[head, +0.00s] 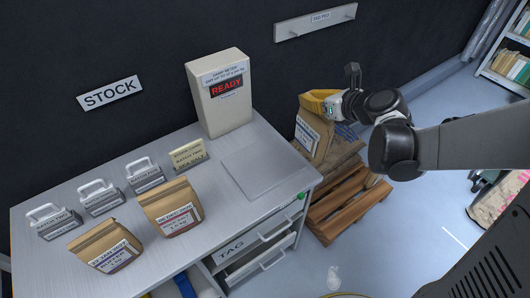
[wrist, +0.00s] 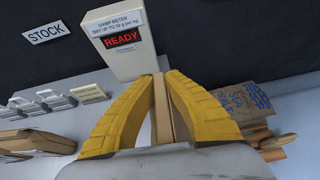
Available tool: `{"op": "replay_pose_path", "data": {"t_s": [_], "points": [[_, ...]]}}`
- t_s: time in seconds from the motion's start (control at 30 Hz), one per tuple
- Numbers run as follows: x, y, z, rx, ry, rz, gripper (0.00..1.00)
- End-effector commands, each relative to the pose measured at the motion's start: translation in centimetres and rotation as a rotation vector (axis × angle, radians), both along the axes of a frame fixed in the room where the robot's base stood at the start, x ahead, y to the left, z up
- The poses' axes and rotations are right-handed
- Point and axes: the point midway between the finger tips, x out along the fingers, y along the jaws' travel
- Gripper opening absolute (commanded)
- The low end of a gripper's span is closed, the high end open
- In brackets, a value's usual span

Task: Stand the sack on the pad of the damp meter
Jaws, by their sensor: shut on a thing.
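My gripper (head: 314,103), with yellow fingers, is shut on the folded top of a brown paper sack (head: 312,138) with a white label. The sack hangs roughly upright to the right of the bench. In the wrist view the sack's top edge (wrist: 163,108) shows between the fingers; the rest is hidden. The damp meter (head: 219,95) is a cream box at the back of the bench, its display reading READY; it also shows in the wrist view (wrist: 120,40). Its flat grey pad (head: 264,167) lies in front of it, bare, to the left of my gripper.
Two brown sacks (head: 172,208) (head: 104,246) stand on the bench, near several handled grey blocks (head: 101,197) and a yellowish sign (head: 188,156). A wooden pallet (head: 345,205) with sacks stands right of the bench. An open drawer (head: 262,262) juts out at the bench front.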

Motion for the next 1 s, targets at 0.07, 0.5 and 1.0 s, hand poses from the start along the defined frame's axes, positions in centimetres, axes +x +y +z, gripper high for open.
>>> {"op": "replay_pose_path", "data": {"t_s": [0.07, 0.5, 1.0], "points": [[0.4, 0.8, 0.6, 0.002, 0.000, 0.031, 0.00], [2.5, 6.4, -2.5, -0.001, 0.000, 0.074, 0.00], [5.0, 12.5, -6.3, -0.001, 0.001, 0.069, 0.00]]}}
